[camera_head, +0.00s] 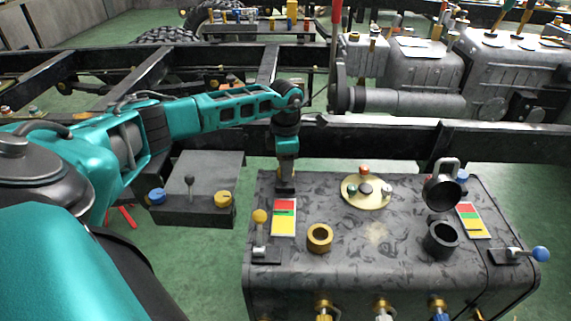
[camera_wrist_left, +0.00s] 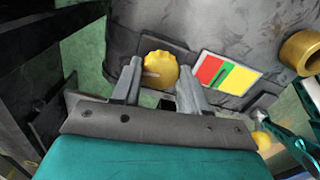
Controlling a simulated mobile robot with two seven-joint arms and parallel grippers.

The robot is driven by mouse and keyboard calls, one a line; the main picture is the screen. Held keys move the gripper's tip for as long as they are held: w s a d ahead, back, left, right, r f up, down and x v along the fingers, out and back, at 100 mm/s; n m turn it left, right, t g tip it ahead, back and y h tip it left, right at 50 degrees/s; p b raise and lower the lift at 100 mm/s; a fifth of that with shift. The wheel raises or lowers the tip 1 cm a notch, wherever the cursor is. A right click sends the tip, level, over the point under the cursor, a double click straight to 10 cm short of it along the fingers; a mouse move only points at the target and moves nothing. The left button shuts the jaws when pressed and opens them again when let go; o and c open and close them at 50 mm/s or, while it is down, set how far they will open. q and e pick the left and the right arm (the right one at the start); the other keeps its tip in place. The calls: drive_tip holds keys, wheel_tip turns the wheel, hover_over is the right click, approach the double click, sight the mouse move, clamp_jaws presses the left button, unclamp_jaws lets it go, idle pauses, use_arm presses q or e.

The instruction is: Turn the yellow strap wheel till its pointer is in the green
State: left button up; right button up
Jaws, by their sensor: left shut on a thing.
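The yellow strap wheel (camera_wrist_left: 160,68) shows in the left wrist view between the two fingers of my left gripper (camera_wrist_left: 158,90). It has a ribbed edge and a pale line on its face. In the head view my left gripper (camera_head: 286,187) reaches down at the back left of the grey tank and mostly hides the wheel. The gripper is shut on the wheel. Beside it is a red, green and yellow scale plate (camera_head: 284,217), also in the left wrist view (camera_wrist_left: 226,74). A thin dark mark shows near its green band; its exact reading is too small to tell.
The grey tank (camera_head: 375,285) carries a yellow-knobbed lever (camera_head: 260,217), a brass ring (camera_head: 319,238), a black filler neck (camera_head: 441,239) and a second scale plate (camera_head: 472,220). A dark box (camera_head: 190,215) with blue and yellow knobs stands to the left. A frame rail (camera_head: 400,140) runs behind.

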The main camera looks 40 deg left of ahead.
idle(0.5)
use_arm(q)
drive_tip(key=o, duration=1.1)
drive_tip(key=shift+c, duration=0.2)
wheel_tip(320, 180, up, 13)
drive_tip(key=p, duration=0.2)
drive_tip(key=shift+p, duration=0.4)
